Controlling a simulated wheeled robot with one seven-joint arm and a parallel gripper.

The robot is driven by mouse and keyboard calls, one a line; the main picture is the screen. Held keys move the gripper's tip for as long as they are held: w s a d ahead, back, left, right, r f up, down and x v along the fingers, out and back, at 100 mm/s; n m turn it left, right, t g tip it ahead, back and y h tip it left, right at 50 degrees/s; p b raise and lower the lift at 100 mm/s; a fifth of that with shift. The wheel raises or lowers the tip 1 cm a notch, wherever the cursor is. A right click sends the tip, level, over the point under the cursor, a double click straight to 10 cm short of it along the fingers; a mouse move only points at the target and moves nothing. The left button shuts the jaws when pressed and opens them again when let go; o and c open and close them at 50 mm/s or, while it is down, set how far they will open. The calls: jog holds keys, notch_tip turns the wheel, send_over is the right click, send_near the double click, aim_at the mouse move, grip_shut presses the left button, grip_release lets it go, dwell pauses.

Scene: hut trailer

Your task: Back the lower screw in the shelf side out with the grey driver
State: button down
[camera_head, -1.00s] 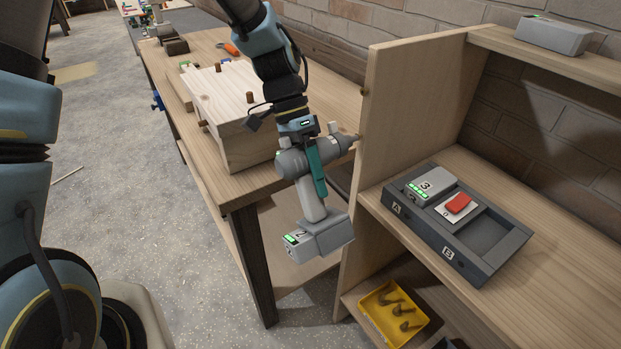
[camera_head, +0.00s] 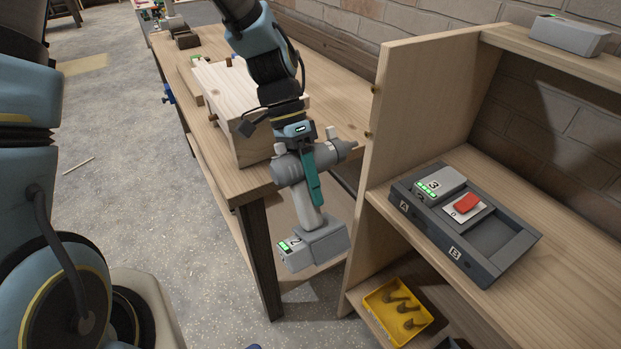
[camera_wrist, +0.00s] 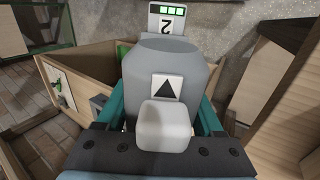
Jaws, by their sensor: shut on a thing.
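The grey driver (camera_head: 293,168) is held in my gripper (camera_head: 311,175), whose teal fingers are shut around its body. A battery marked 2 (camera_head: 314,246) sits at its foot and also shows in the wrist view (camera_wrist: 167,18). The driver's nose (camera_head: 342,150) points right at the shelf side (camera_head: 415,105). The lower screw (camera_head: 368,134) shows as a small brown head on the shelf side's left face, just right of the nose, with a small gap apparent. The upper screw (camera_head: 373,88) is above it. The wrist view does not show the nose or the screws.
The workbench (camera_head: 262,190) with a wooden block (camera_head: 232,105) stands left of the driver. On the shelf, a dark charger tray (camera_head: 480,262) holds a battery marked 3 (camera_head: 440,185) and a red switch (camera_head: 467,202). A yellow bin (camera_head: 380,318) with brown pieces sits below.

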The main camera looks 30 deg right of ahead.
jog(key=s+a, duration=0.1)
jog(key=s, duration=0.1)
jog(key=s+a, duration=0.2)
jog(key=s, duration=0.1)
jog(key=shift+s+a, duration=0.35)
jog(key=shift+a, duration=0.05)
jog(key=shift+s, duration=0.1)
